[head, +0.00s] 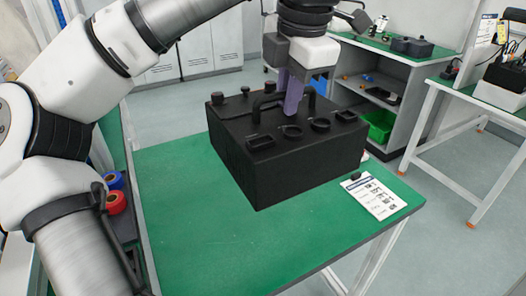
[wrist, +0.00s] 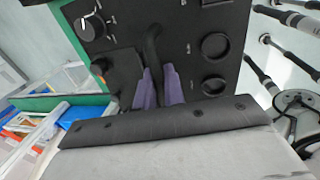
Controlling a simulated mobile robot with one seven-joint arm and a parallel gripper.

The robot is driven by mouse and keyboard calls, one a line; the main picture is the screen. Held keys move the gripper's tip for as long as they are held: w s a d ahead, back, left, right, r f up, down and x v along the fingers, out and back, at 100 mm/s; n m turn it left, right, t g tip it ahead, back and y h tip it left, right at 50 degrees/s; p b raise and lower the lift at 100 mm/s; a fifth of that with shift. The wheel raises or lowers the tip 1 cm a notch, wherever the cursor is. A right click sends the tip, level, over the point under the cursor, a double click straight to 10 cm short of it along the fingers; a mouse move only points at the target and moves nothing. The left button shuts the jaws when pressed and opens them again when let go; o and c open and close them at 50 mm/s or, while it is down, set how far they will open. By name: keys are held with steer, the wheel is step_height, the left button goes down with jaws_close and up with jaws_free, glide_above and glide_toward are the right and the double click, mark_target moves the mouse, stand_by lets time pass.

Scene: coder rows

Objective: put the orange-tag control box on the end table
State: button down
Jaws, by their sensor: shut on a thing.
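A black control box (head: 300,165) with knobs and round fittings on top is at the green-topped table (head: 200,235) in front of me. I cannot tell whether its underside touches the tabletop or hangs above it. My gripper (head: 291,98) comes down from above, with its purple fingers shut on the box's black handle (head: 262,100). In the wrist view the fingers close around the handle (wrist: 153,50) over the box's top face (wrist: 190,20). No orange tag is clearly readable.
A printed card (head: 375,196) lies at the table's right edge. A grey shelf unit (head: 385,95) with a green bin (head: 379,127) stands behind right. A white-legged bench (head: 490,110) is at far right. Red and blue spools (head: 115,190) sit at left.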

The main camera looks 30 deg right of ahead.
step_height(320, 180, down, 20)
steer(key=p, duration=0.1)
stand_by(0.7)
steer(key=c, duration=1.5)
jaws_free()
steer(key=shift+r, duration=0.15)
steer(key=r, duration=0.4)
steer(key=s+r+b, duration=0.1)
steer(key=r, duration=0.2)
steer(key=s+r, duration=0.1)
steer(key=r, duration=0.3)
steer(key=shift+s+r, duration=0.15)
steer(key=shift+r, duration=0.15)
